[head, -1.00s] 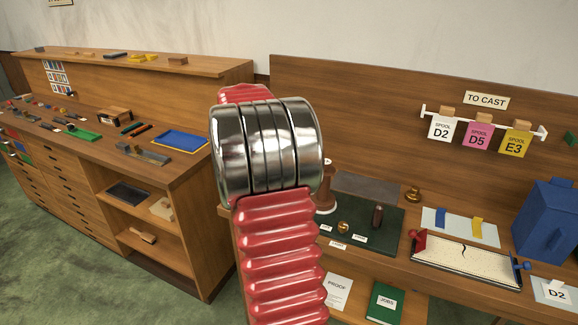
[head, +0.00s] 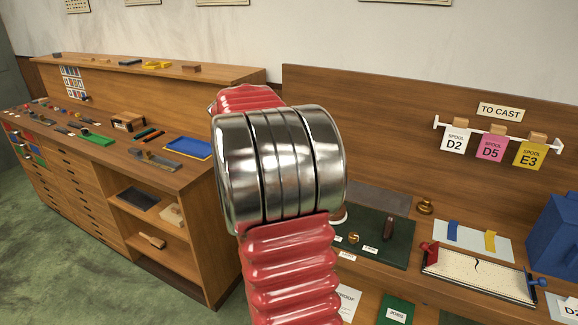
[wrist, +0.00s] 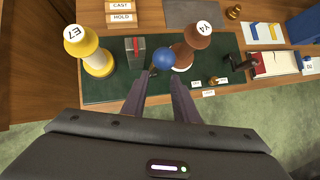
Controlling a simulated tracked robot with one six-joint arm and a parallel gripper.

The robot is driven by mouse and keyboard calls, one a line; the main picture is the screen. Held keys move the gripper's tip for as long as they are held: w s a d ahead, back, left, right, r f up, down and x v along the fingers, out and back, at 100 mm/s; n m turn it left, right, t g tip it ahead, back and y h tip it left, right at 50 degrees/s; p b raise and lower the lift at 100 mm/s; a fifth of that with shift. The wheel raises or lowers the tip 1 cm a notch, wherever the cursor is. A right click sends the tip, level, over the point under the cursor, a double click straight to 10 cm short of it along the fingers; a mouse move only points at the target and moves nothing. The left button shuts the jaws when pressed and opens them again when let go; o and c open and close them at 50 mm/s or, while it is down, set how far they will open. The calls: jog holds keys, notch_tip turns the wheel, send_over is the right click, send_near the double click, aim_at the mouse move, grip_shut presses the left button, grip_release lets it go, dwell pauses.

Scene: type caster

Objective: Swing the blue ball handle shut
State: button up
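The blue ball handle (wrist: 163,60) shows in the wrist view, just beyond and between the two fingertips of my gripper (wrist: 162,78). My gripper is open, with a clear gap between its dark fingers. I cannot tell whether a finger touches the ball. A grey metal block with a red stripe (wrist: 135,53) stands just left of the ball on the dark green mat (wrist: 104,91). The rod under the ball is hidden. In the head view my arm hides the ball and the gripper.
A yellow spool marked E7 (wrist: 97,62) stands left and a brown spool marked Y4 (wrist: 183,54) stands close right of the ball. A dark upright handle (wrist: 227,68) and a tray with a red end (wrist: 277,65) lie farther right. Green floor is clear in front.

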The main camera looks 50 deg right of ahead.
jog(key=a+m, duration=0.1)
jog(key=a, duration=0.3)
jog(key=a+r+m+t, duration=0.1)
jog(key=a, duration=0.3)
jog(key=w+a+r+m+t+y, duration=0.1)
jog(key=a, duration=0.3)
jog(key=shift+a+r+m, duration=0.1)
jog(key=shift+a+m, duration=0.05)
jog(key=shift+m, duration=0.15)
jog(key=c, duration=0.6)
jog(key=a+m, duration=0.1)
jog(key=a, duration=0.3)
jog(key=s+a+m+t+y, duration=0.1)
jog(key=a, duration=0.3)
jog(key=a+m+t, duration=0.1)
jog(key=a, duration=0.2)
jog(key=shift+s+a+r+m, duration=0.25)
jog(key=shift+s+a+m, duration=0.1)
jog(key=shift+a+m, duration=0.05)
grip_shut()
jog(key=s+a+f+m+t+y, duration=0.1)
jog(key=s+a+m, duration=0.3)
jog(key=a, duration=0.7)
jog(key=s+a+f+m+t+y, duration=0.2)
jog(key=s+a+f+m+y, duration=0.2)
jog(key=s+a, duration=0.3)
jog(key=a+m, duration=0.1)
jog(key=a, duration=0.3)
jog(key=shift+s+m, duration=0.15)
jog(key=shift+m, duration=0.15)
